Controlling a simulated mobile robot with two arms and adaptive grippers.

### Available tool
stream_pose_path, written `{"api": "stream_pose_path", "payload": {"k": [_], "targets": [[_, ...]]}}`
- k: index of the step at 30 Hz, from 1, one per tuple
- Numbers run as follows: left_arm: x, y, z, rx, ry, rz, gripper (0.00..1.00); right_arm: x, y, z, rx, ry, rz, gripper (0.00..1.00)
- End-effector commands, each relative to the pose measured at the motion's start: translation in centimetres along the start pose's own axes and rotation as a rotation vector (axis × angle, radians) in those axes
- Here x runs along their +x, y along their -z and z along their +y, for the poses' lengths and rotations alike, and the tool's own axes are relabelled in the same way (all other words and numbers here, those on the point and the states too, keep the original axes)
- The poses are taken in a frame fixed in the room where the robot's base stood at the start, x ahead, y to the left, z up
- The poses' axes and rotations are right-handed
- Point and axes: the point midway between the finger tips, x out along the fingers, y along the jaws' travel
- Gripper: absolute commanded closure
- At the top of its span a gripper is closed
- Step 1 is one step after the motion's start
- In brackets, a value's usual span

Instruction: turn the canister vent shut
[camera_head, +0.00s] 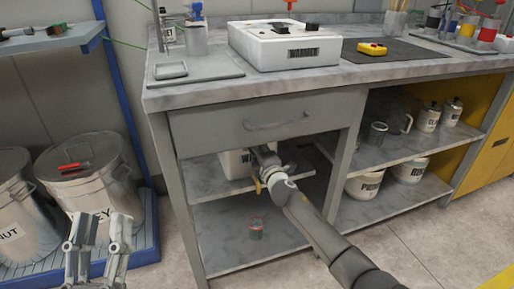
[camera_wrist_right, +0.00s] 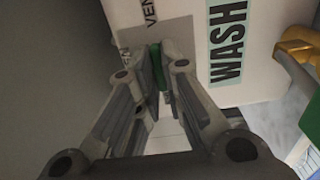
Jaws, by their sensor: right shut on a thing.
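The white canister (camera_head: 233,163) stands on the shelf under the drawer, partly hidden by my right arm. In the right wrist view the canister (camera_wrist_right: 262,20) shows a green WASH label and a grey plate with VENT lettering, partly covered. My right gripper (camera_wrist_right: 160,80) is shut on the green vent handle (camera_wrist_right: 157,66) in front of that plate; only part of the handle shows between the fingers. In the head view my right gripper (camera_head: 264,160) reaches in at the canister. My left gripper (camera_head: 99,232) is open and empty at the lower left.
A brass-coloured tap (camera_wrist_right: 300,50) sits close to the right gripper. The drawer (camera_head: 270,122) is directly above the arm. A small red-topped jar (camera_head: 256,229) stands on the lower shelf. Metal bins (camera_head: 85,170) stand at the left, near my left gripper.

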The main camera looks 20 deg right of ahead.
Motion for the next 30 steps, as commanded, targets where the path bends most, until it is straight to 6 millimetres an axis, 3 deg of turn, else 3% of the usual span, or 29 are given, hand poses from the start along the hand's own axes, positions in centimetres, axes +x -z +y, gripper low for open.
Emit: {"api": "stream_pose_path", "payload": {"k": [13,15,19,30], "targets": [[-0.02,-0.12,-0.02,0.001,0.0,-0.005,0.6,-0.06,0.13,-0.25,-0.013,0.003,0.002,1.0],[-0.02,-0.12,-0.02,0.0,0.0,-0.006,0.6,-0.06,0.12,-0.25,-0.013,0.003,0.002,0.85],[-0.02,-0.12,-0.02,0.0,0.0,-0.006,0.6,-0.04,0.09,-0.18,-0.012,0.002,0.002,0.7],[0.0,-0.05,-0.03,0.001,0.0,-0.005,0.6,-0.21,-0.01,-0.08,-0.011,0.001,0.0,0.7]]}}
